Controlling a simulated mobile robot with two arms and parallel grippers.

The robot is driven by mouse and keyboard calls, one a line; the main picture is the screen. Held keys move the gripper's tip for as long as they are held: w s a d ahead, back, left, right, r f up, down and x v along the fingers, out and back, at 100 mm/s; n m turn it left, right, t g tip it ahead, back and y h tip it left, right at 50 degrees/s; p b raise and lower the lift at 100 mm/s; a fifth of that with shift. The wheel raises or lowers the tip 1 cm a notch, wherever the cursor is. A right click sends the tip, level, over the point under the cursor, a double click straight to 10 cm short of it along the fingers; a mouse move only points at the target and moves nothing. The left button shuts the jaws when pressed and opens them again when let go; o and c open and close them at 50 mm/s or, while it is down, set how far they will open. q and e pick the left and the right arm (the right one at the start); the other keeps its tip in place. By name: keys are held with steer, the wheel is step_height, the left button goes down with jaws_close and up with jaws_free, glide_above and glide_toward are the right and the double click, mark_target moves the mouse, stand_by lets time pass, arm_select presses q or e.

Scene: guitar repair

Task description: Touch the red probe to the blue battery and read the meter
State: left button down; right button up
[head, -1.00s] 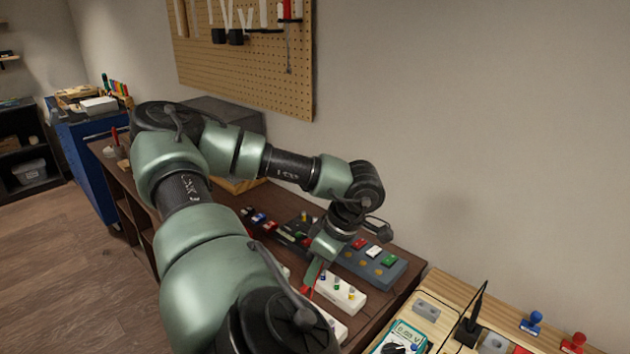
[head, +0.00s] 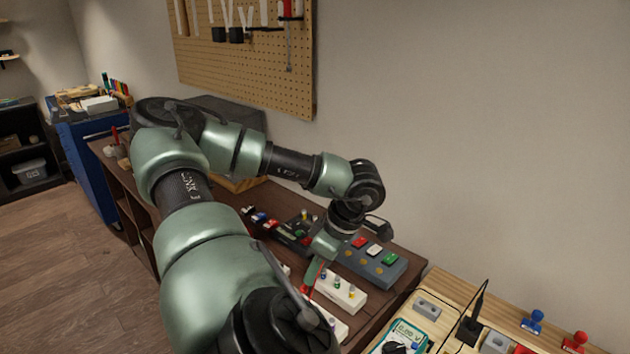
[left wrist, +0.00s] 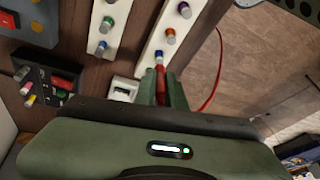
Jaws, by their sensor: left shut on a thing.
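My left gripper (head: 314,274) is shut on the red probe (left wrist: 161,82), seen between its green fingers in the left wrist view. A red cable (left wrist: 218,70) curves away to the right. The probe tip is close to the end of a white strip (left wrist: 150,62) carrying small metal-topped posts with coloured bands; I cannot tell whether it touches one. A blue-banded post (left wrist: 170,36) stands on this strip, just beyond the probe. The strip also shows in the head view (head: 345,294). The teal meter (head: 402,336) appears to read 0.00 V. My right gripper is out of view.
A second white strip (left wrist: 113,18) lies beside the first. A grey box with red, white and green buttons (head: 375,264) stands behind the strips. A black block with coloured plugs (left wrist: 45,80) is nearby. A black stand (head: 468,332) rises beside the meter.

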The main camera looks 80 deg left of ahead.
arm_select(q)
steer(key=shift+f+b, duration=0.45)
steer(key=shift+b, duration=0.05)
stand_by(1.0)
steer(key=shift+r, duration=0.1)
stand_by(1.6)
steer(key=shift+r+p, duration=2.15)
steer(key=shift+r, duration=0.8)
